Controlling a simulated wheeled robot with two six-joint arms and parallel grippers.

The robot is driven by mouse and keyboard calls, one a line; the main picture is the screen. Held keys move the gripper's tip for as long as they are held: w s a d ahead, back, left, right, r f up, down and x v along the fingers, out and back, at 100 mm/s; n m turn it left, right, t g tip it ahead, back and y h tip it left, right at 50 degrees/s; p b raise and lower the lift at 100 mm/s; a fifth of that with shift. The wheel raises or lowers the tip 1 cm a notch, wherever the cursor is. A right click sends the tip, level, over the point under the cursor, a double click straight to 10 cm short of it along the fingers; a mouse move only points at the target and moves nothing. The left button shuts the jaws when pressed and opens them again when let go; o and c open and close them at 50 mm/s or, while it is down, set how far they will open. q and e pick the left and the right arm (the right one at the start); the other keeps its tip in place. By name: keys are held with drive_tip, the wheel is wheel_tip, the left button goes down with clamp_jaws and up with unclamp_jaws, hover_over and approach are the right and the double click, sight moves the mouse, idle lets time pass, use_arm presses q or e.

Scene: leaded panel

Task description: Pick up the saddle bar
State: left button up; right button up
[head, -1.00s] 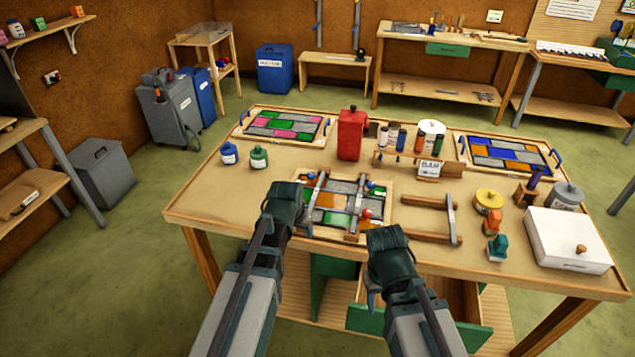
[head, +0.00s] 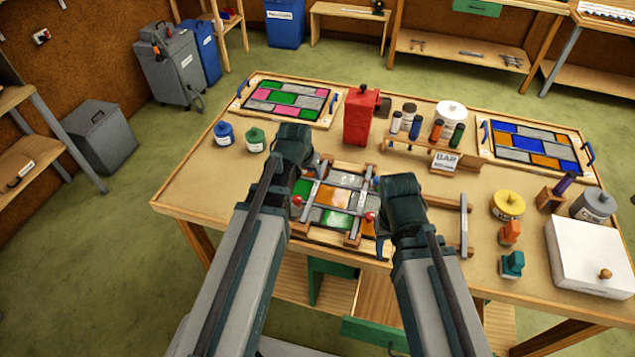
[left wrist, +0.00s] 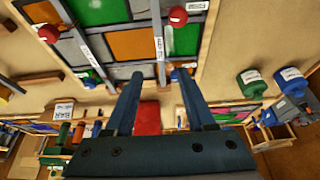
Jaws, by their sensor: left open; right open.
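A grey metal bar (head: 464,226), which looks like the saddle bar, lies across two wooden rests right of the small leaded panel (head: 335,196). Two other labelled grey bars (head: 312,197) (head: 360,205) cross the panel, with red and blue knobs at their ends; they also show in the left wrist view (left wrist: 158,45). My left gripper (head: 297,148) is over the panel's far left corner. In the left wrist view its fingers (left wrist: 160,90) are apart and empty. My right gripper (head: 402,195) is open between the panel and the saddle bar; its fingertips are mostly hidden.
A red container (head: 360,116) and a bottle rack (head: 430,146) with a "BAR" card (head: 444,162) stand behind the panel. Two coloured panels (head: 290,84) (head: 530,120) lie at the back corners. Jars and a white box (head: 590,256) are at right. The table's left front is clear.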

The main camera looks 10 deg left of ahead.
use_arm(q)
drive_tip(key=b, duration=0.8)
hover_over(315, 189)
drive_tip(key=s, duration=0.3)
wheel_tip(315, 189, down, 8)
drive_tip(key=shift+w+a+r, duration=0.1)
drive_tip(key=shift+w, duration=0.05)
drive_tip(key=b+x, duration=0.5)
drive_tip(key=shift+w, duration=0.1)
drive_tip(key=shift+c, duration=0.2)
clamp_jaws()
idle(0.4)
